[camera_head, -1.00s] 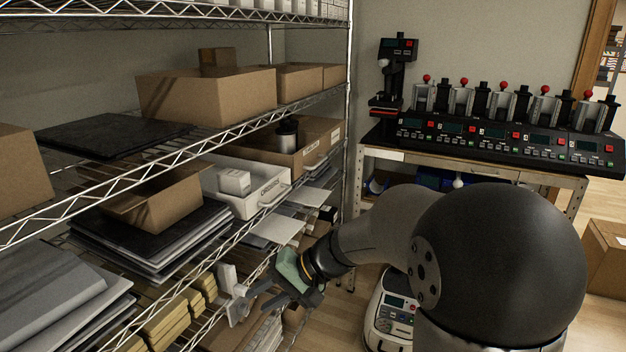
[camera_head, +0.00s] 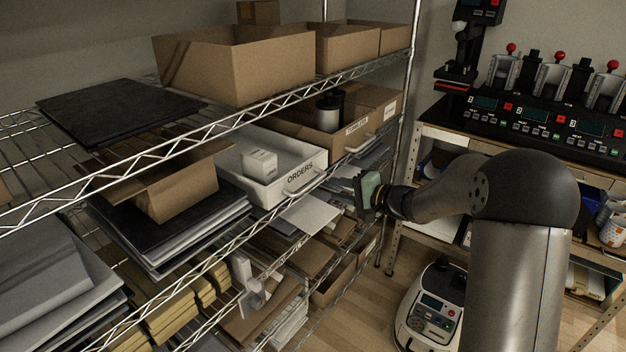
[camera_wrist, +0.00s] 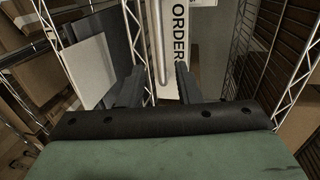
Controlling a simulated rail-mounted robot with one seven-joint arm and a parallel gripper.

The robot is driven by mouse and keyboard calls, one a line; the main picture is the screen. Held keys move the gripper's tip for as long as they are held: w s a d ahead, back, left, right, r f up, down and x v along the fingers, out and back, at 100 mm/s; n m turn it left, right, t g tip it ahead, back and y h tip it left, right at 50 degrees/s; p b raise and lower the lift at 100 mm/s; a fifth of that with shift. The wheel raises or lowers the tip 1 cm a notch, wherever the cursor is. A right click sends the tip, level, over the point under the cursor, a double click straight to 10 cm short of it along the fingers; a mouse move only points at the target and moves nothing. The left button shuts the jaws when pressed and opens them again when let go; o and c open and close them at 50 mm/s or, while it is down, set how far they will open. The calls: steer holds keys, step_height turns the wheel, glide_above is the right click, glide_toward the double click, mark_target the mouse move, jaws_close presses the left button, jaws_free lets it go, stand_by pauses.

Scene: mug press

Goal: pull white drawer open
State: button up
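The white drawer (camera_head: 262,190) labelled ORDERS sits on the middle shelf, with a pale bar handle (camera_head: 304,181) on its front. A small white box (camera_head: 260,162) lies inside it. My gripper (camera_head: 368,192) is right of the drawer front and apart from it; its fingers are hard to make out in the head view. In the wrist view the two dark fingers (camera_wrist: 159,70) are spread and point at the drawer front (camera_wrist: 188,85). The handle bar (camera_wrist: 158,45) appears upright there, in line with the gap between the fingers. Nothing is held.
A cardboard bin (camera_head: 335,139) holding a dark tumbler stands beside the drawer. A shelf post (camera_head: 407,130) rises right of it. Flat sheets (camera_head: 308,214) lie below the drawer. A bench (camera_head: 450,137) with mug presses stands at the right.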

mark_target(314, 184)
steer(key=p+x, duration=0.2)
steer(key=x, duration=0.7)
steer(key=shift+w+a+f, duration=0.1)
jaws_close()
